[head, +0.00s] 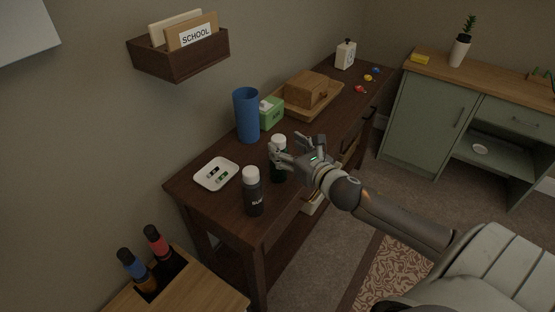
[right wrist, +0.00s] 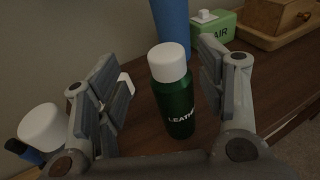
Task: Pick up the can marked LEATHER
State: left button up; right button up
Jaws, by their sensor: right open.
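The can marked LEATHER is dark green with a white cap and stands upright on the dark wooden desk. It shows in the head view (head: 279,172), partly hidden by my right gripper (head: 294,149), and in the right wrist view (right wrist: 176,100). There, the open fingers of my right gripper (right wrist: 165,88) stand on either side of the can, with visible gaps. The first letters of its label are readable in that view. My left gripper is not in view.
A darker can with a white cap (head: 253,194) stands close, nearer the desk's (head: 204,208) front end. A white dish (head: 216,175), a tall blue cylinder (head: 247,117), a green box (head: 271,113) and a wooden tray (head: 317,106) with a box surround the spot.

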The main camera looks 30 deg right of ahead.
aim_at(282, 143)
jog(key=shift+w+d+f+p, duration=0.1)
jog(key=shift+w+f+p, duration=0.1)
jog(key=shift+w, duration=0.55)
jog(key=shift+w+d+f+p, duration=0.1)
jog(key=shift+w+d+p, duration=0.05)
jog(key=shift+w, duration=0.65)
jog(key=shift+w+d+f+p, duration=0.1)
jog(key=shift+w+p, duration=0.1)
jog(key=shift+w, duration=0.55)
jog(key=shift+w+f, duration=0.2)
jog(key=shift+w, duration=0.3)
jog(key=shift+c, duration=0.3)
jog(key=shift+s, duration=0.1)
grip_shut()
